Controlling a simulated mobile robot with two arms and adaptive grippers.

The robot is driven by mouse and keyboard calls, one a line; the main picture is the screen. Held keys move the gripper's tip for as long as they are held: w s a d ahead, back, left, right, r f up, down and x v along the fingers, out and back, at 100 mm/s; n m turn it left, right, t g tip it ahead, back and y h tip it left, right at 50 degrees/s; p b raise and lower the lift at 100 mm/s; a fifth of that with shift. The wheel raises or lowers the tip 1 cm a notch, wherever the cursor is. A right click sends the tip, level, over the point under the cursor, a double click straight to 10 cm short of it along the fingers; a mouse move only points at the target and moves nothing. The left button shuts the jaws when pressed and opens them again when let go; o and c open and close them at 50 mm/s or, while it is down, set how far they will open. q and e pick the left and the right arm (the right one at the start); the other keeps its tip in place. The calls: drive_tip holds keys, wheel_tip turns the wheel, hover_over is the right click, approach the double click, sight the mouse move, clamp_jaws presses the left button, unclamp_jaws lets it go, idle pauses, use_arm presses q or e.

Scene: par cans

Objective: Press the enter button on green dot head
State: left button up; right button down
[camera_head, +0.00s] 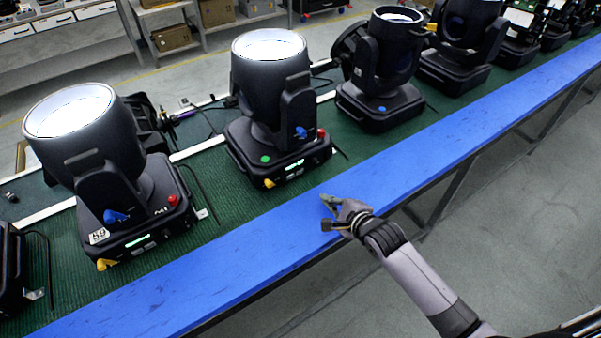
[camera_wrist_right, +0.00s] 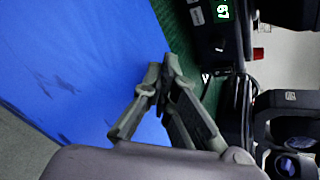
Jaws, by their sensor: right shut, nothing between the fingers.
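The green dot head is a black moving-head light (camera_head: 268,95) with a bright white lens, standing on the green surface. A round green dot (camera_head: 265,159) is on its base, left of a small lit display (camera_head: 294,167). The enter button is too small to tell apart. My right gripper (camera_head: 327,201) is shut and empty over the blue strip, in front and to the right of that base, apart from it. In the right wrist view its fingertips (camera_wrist_right: 160,76) meet over the blue strip; a black base with a lit green display (camera_wrist_right: 222,12) shows beyond. My left gripper is not in view.
The blue strip (camera_head: 210,270) along the front edge is clear. Cables lie between the heads.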

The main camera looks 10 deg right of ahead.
sight(313, 189)
drive_tip(key=w+b, duration=0.1)
drive_tip(key=w, duration=0.1)
drive_tip(key=w+a+b, duration=0.1)
drive_tip(key=w, duration=0.1)
drive_tip(key=w+a+b, duration=0.1)
drive_tip(key=w, duration=0.1)
drive_tip(key=shift+w+a, duration=0.15)
drive_tip(key=shift+w, duration=0.1)
drive_tip(key=shift+w+a, duration=0.2)
drive_tip(key=shift+w, duration=0.25)
idle(0.7)
drive_tip(key=shift+w, duration=0.1)
drive_tip(key=shift+w+a, duration=0.1)
drive_tip(key=shift+w, duration=0.25)
